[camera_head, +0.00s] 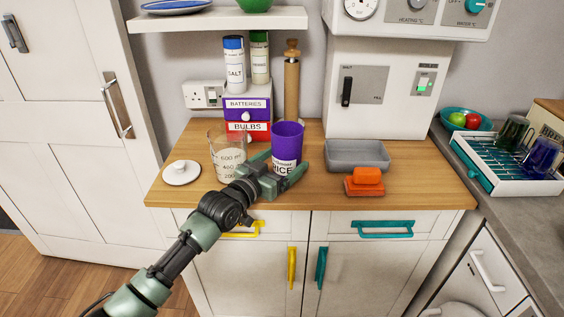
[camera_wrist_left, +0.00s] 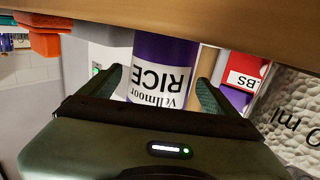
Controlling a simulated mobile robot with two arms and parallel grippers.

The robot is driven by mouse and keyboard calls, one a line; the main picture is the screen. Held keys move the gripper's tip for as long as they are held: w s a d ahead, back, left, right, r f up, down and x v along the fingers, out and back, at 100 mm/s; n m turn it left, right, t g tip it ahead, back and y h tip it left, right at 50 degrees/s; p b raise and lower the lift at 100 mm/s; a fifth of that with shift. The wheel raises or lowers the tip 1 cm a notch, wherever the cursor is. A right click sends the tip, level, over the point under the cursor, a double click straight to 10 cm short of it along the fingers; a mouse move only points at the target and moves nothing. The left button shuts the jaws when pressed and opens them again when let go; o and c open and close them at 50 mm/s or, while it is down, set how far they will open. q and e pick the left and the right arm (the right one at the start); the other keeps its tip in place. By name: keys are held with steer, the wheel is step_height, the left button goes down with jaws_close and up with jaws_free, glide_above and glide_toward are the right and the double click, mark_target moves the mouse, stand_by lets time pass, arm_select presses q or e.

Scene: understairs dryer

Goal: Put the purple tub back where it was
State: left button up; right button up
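The purple tub (camera_head: 287,140) has a white label reading RICE and stands upright on the wooden counter, near its front middle. In the left wrist view the tub (camera_wrist_left: 162,75) appears upside down between the fingers. My left gripper (camera_head: 283,170) reaches in from the front left, with one finger on each side of the tub's lower part. The fingers are spread, and a narrow gap shows beside the tub in the wrist view, so it looks open around the tub. The tub's lower part is partly hidden by the gripper in the head view. My right gripper is not in view.

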arm_select(q)
steer(key=shift+r, duration=0.2)
steer(key=shift+s+a+f, duration=0.1)
steer(key=shift+s+a, duration=0.1)
steer(key=shift+s, duration=0.05)
steer(key=v, duration=1.1)
steer(key=shift+s, duration=0.15)
steer(key=shift+a, duration=0.1)
